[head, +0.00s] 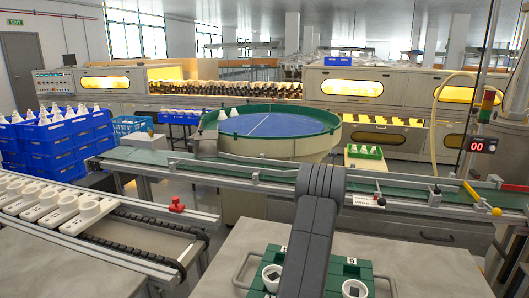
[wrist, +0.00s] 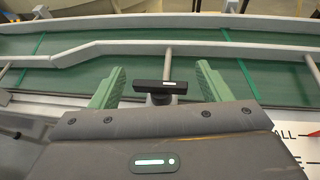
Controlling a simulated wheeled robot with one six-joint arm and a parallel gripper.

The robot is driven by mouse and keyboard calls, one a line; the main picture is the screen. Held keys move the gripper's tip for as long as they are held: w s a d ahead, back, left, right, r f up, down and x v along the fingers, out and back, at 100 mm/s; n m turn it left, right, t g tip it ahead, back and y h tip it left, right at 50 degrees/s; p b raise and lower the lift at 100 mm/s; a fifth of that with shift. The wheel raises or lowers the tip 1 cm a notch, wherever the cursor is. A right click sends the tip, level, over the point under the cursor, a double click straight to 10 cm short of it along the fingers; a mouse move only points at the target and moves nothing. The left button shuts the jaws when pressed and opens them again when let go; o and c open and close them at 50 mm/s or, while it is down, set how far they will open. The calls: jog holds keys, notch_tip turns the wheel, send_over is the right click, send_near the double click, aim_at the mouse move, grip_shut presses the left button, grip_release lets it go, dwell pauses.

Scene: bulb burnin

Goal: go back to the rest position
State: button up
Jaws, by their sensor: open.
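My gripper (wrist: 162,88) shows in the wrist view with its two green fingers spread apart and nothing held between them. A green conveyor belt (wrist: 120,68) with grey guide rails lies ahead of the fingers. A dark rail clamp knob (wrist: 160,87) shows between the fingers, but I cannot tell how far beyond them it is. In the head view my dark grey arm rises in the lower middle and hides part of the belt (head: 258,172). My gripper is hidden there.
A green fixture (head: 350,270) with white round sockets sits on the bench at the front. A round blue table (head: 270,126) with a green rim stands behind the belt. Blue crates (head: 62,140) are stacked at the left. A counter (head: 483,146) reads 00 at the right.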

jog(key=shift+d+r+n+y+p, duration=0.1)
jog(key=shift+r+n+y+p, duration=0.15)
jog(key=shift+n+y+p, duration=1.1)
jog(key=n+y+p, duration=0.3)
jog(key=y+p, duration=0.1)
jog(key=p, duration=0.2)
jog(key=shift+f+g, duration=0.15)
jog(key=shift+g, duration=0.15)
jog(key=shift+s+d, duration=0.1)
jog(key=shift+s, duration=0.3)
jog(key=shift+r, duration=0.25)
